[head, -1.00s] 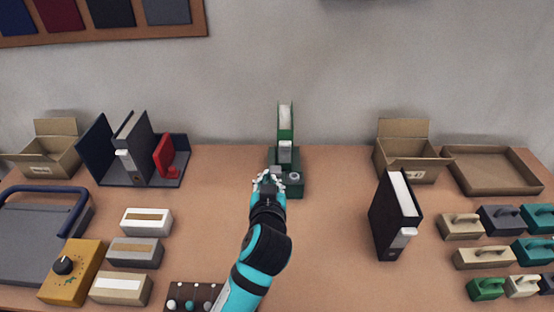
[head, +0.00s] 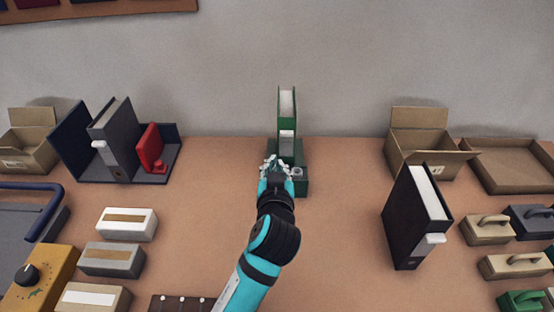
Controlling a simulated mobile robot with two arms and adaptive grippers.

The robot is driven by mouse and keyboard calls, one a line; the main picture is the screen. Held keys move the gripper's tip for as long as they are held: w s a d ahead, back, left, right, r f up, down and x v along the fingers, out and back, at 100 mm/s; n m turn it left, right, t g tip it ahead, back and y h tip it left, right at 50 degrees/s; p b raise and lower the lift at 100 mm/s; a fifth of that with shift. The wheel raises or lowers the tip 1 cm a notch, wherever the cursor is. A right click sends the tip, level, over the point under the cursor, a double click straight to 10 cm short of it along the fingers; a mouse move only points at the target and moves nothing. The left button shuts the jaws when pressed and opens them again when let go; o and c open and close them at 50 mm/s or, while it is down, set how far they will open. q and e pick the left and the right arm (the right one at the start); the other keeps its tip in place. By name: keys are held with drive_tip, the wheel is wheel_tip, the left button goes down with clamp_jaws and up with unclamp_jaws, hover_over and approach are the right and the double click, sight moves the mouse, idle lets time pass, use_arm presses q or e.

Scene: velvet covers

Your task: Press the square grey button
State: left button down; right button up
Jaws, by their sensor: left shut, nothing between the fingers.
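A dark green device (head: 302,187) stands at the back middle of the table, with a green binder (head: 287,107) upright at its rear. A small round light-grey knob (head: 297,172) shows on the device's right side. My left gripper (head: 275,163) is over the left front part of the device, shut with nothing in it. Its fingers cover the spot where a square grey button would show, so I cannot see the button or tell whether they touch it. My right gripper is not in view.
A black binder (head: 408,225) stands to the right, and an open cardboard box (head: 420,155) behind it. A grey binder (head: 115,145) and a red piece (head: 150,148) sit in a dark stand at left. The table around the device is clear.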

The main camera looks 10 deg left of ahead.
use_arm(q)
drive_tip(key=p+x, duration=0.2)
drive_tip(key=x, duration=0.8)
drive_tip(key=shift+w, duration=0.1)
wheel_tip(320, 180, down, 3)
drive_tip(key=shift+r, duration=0.1)
drive_tip(key=shift+f, duration=0.75)
drive_tip(key=shift+f, duration=0.1)
